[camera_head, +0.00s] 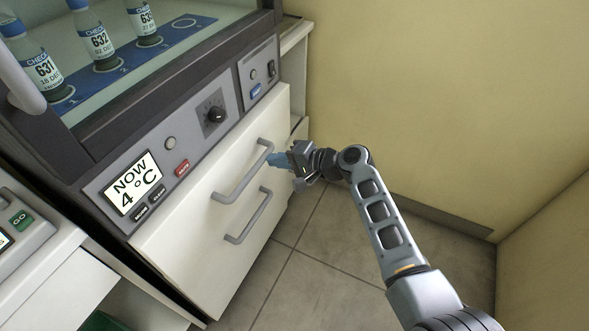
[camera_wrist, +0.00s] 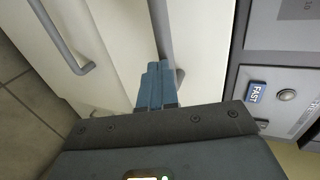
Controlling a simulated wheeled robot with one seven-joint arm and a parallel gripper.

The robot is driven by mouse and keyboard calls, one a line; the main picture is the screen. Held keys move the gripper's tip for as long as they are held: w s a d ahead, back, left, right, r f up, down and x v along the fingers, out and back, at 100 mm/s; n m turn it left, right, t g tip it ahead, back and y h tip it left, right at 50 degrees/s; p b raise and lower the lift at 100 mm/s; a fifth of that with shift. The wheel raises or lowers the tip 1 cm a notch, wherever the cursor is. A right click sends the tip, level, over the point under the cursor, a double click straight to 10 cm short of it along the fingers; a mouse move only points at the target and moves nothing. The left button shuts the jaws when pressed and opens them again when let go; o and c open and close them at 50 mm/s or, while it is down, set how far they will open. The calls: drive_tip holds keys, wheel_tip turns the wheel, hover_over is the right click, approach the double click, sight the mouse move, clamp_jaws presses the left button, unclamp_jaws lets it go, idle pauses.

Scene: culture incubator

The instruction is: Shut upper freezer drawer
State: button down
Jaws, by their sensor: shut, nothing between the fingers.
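The upper freezer drawer (camera_head: 190,222) has a white front with a grey bar handle (camera_head: 243,172), below the control panel. Its front looks close under the panel; I cannot tell whether a small gap remains. The lower drawer's grey handle (camera_head: 248,217) sits just below. My gripper (camera_head: 272,160) is at the right end of the upper handle, its blue fingers together and empty. In the wrist view the fingertips (camera_wrist: 155,70) are against or just in front of the upper handle (camera_wrist: 160,25); contact is unclear. The lower handle (camera_wrist: 62,38) shows at the left there.
The control panel (camera_head: 133,184) reads "NOW 4 °C" above the drawers. Labelled bottles (camera_head: 100,42) stand behind the glass. A counter with a GO device (camera_head: 20,222) is at the left. The tiled floor (camera_head: 325,265) is open, with a yellow wall (camera_head: 430,90) at the right.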

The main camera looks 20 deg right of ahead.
drive_tip(key=shift+w+a+r+b, duration=0.1)
drive_tip(key=shift+w+a+b, duration=0.25)
drive_tip(key=shift+w+a, duration=0.6)
drive_tip(key=shift+a, duration=0.1)
